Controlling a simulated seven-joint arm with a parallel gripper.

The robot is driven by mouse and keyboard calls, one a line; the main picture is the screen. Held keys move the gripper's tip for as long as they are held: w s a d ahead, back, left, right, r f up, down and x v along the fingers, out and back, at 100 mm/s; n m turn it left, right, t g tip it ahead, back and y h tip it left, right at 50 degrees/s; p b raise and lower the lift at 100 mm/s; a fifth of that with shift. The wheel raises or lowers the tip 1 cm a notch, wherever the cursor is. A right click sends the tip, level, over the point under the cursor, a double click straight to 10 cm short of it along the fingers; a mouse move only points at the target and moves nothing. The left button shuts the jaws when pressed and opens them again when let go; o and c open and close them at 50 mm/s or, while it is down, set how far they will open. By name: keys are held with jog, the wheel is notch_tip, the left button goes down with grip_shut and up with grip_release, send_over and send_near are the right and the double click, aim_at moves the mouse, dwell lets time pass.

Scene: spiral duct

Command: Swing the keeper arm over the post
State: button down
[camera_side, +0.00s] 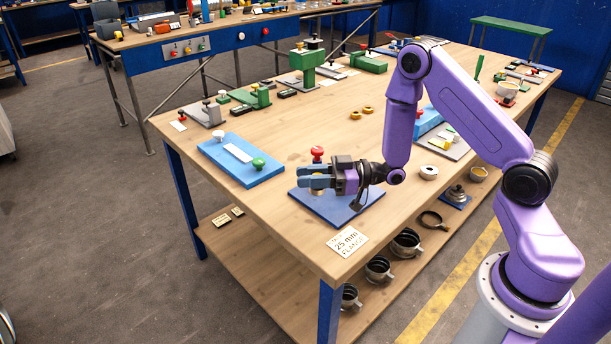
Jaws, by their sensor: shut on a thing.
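A blue base plate (352,208) lies flat near the front edge of the wooden table. My gripper (314,178) is low over this plate, its blue-grey fingers lying level and pointing left. A red knob (317,152) stands up just behind the fingers. A brass-coloured round part (316,191) shows just below them. My gripper is shut on a part of this fixture, which I take to be the keeper arm; the fingers mostly hide it. I cannot tell the post apart clearly, or how the keeper arm lies to it.
A blue plate with a green knob (258,162) lies to the left. A "25 mm flange" card (347,241) lies in front, near the table edge.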

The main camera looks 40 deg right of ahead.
jog(key=s+d+n+g+y, duration=0.4)
jog(key=n+g, duration=0.4)
jog(key=g, duration=0.3)
jog(key=shift+d+r+g, duration=0.15)
jog(key=shift+d+g, duration=0.25)
jog(key=shift+d, duration=0.45)
jog(key=c, duration=0.9)
grip_release()
jog(key=shift+d, duration=0.1)
jog(key=d, duration=1.7)
jog(key=shift+w+d, duration=0.15)
